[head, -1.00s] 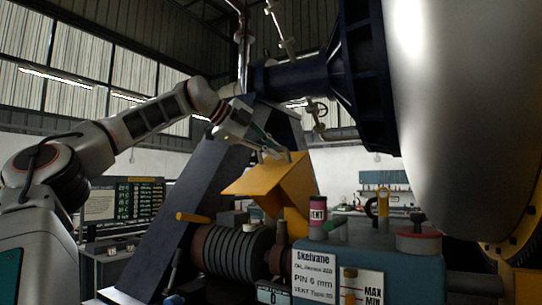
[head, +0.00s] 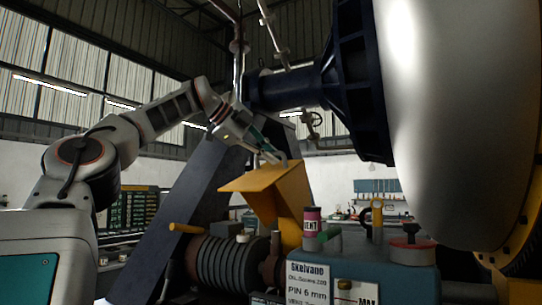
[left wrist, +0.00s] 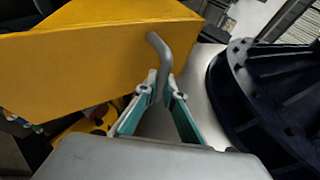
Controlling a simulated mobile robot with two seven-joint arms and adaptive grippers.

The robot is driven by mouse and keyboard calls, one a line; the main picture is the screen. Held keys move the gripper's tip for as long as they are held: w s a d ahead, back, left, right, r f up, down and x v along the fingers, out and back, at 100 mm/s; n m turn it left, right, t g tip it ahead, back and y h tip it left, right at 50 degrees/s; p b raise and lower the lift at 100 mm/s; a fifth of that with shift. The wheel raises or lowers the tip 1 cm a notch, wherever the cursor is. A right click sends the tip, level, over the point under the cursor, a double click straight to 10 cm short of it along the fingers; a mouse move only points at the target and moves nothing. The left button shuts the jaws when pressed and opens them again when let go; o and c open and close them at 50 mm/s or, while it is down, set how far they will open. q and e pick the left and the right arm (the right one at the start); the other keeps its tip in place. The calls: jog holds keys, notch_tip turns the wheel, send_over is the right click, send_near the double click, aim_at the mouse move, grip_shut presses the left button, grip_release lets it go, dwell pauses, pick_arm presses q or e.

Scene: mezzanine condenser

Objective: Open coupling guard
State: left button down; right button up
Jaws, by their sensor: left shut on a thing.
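The yellow coupling guard (head: 262,180) stands tilted up above the coupling, between the ribbed motor and the teal pump body. It also fills the upper left of the left wrist view (left wrist: 80,60). A grey bent handle (left wrist: 160,58) sticks out from the guard's edge. My left gripper (head: 274,157) is at the guard's upper edge, and in the left wrist view its teal fingers (left wrist: 163,92) are shut on that handle. My right gripper is in neither view. The coupling under the guard is mostly hidden.
A ribbed dark motor (head: 225,262) stands left of the guard. The teal pump body (head: 375,265) carries a pink vent cap (head: 312,219) and a red-rimmed cap (head: 411,240). A dark slanted support (head: 190,210) rises behind. A large pale vessel (head: 455,110) overhangs at right.

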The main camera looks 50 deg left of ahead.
pick_arm(q)
jog(key=shift+r, duration=0.1)
jog(key=c, duration=2.1)
grip_release()
jog(key=shift+s+a, duration=0.1)
jog(key=shift+c, duration=0.2)
jog(key=v, duration=1.2)
